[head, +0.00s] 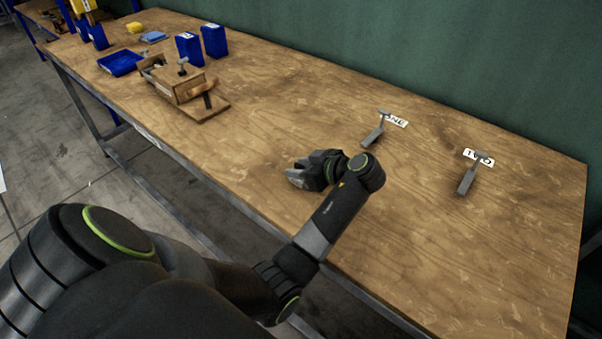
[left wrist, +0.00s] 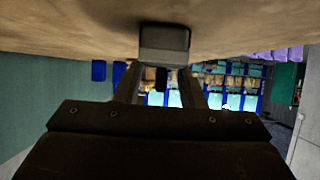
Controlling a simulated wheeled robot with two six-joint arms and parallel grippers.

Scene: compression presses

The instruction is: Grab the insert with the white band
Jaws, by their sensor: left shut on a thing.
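My left gripper (head: 300,174) is low over the middle of the wooden table, fingers toward the left. In the left wrist view its fingers (left wrist: 163,88) are closed about a grey block-like insert (left wrist: 165,43), close to the table surface. I see no white band on it from here; in the head view the hand mostly hides it. A grey T-shaped piece (head: 374,133) stands by the "ONE" label (head: 396,119). Another grey T-shaped piece (head: 468,178) stands by the "TWO" label (head: 479,157). My right gripper is not in view.
A wooden fixture (head: 207,107) with grey parts stands on the table (head: 290,100) at left. Behind it are a blue tray (head: 120,63), blue bins (head: 214,41) and a yellow item (head: 135,27). A green wall borders the back; the front right is clear.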

